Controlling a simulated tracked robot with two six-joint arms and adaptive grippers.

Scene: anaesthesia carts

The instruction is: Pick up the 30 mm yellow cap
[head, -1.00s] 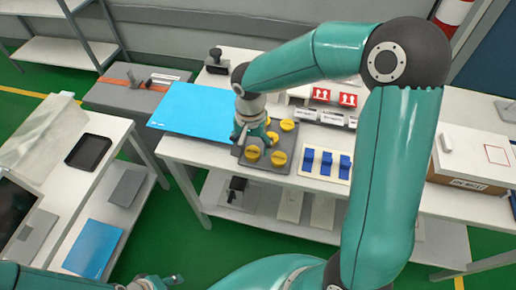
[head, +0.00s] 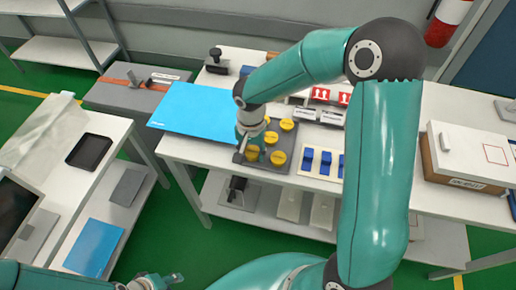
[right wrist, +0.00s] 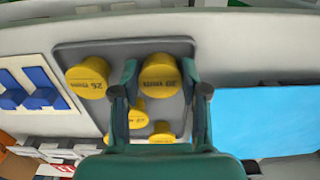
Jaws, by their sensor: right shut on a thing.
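The 30 mm yellow cap (right wrist: 160,72) is at the front-left corner of a dark grey tray (right wrist: 75,48). Its printed label is upside down and hard to read in the right wrist view. My right gripper (right wrist: 160,80) has one finger on each side of this cap and is shut on it. In the head view the right gripper (head: 242,150) is low over the tray and partly covers the cap (head: 252,153). My left gripper (head: 165,281) is at the bottom edge, away from the caps, too small to read its fingers.
Another large yellow cap (right wrist: 88,77) stands close beside the held one, with smaller yellow caps (right wrist: 137,112) behind. A holder with blue pieces (head: 325,163) is right of the tray. A blue sheet (head: 195,108) lies to the left. Red-and-white blocks (head: 320,94) are behind.

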